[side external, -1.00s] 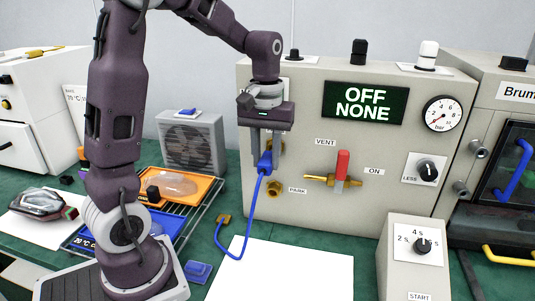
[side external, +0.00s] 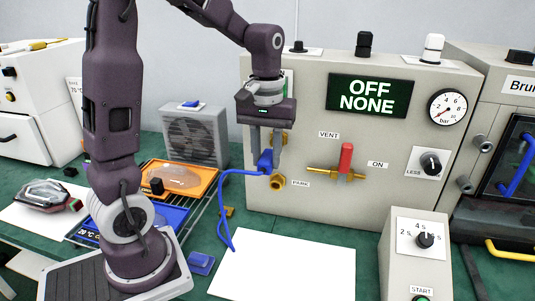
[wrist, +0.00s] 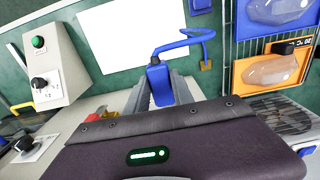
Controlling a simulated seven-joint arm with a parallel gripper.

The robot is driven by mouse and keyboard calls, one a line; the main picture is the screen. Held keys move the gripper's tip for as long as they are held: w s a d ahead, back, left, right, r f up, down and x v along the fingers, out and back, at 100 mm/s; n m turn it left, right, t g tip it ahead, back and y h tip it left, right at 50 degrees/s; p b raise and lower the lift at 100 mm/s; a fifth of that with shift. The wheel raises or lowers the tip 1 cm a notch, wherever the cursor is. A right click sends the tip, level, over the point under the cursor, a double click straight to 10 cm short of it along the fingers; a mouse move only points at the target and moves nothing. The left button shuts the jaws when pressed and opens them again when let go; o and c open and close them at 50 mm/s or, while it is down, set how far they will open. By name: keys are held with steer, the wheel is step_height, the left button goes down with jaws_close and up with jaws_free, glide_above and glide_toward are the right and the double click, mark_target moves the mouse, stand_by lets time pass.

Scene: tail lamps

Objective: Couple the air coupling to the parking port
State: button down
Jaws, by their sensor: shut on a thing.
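My gripper (side external: 266,158) points down in front of the grey panel and is shut on the blue air coupling (side external: 264,162). In the wrist view the coupling (wrist: 158,84) sits between the two fingers. Its blue hose (side external: 222,190) leaves to the left and loops down to the table. The brass parking port (side external: 277,184) is on the panel beside the PARK label, just below and right of the coupling. I cannot tell whether they touch. Another brass fitting (side external: 284,139) above is partly hidden by my gripper.
A red-handled valve (side external: 345,160) is to the right on the panel, whose display (side external: 367,95) reads OFF NONE. A white sheet (side external: 285,268) lies on the table below. A timer box (side external: 418,265) stands front right. A wire rack with trays (side external: 180,178) is left.

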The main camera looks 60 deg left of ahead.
steer(key=s+d+f+g+y, duration=0.1)
steer(key=d+f+g+y, duration=0.1)
steer(key=f, duration=0.5)
steer(key=s+d+f+g+y, duration=0.1)
steer(key=f+g+y, duration=0.1)
steer(key=f, duration=0.5)
steer(key=shift+d, duration=0.35)
steer(key=shift+w+a+r, duration=0.1)
steer(key=shift+w+a, duration=1.9)
steer(key=shift+a, duration=0.1)
steer(key=shift+w+a, duration=1)
steer(key=shift+w, duration=0.05)
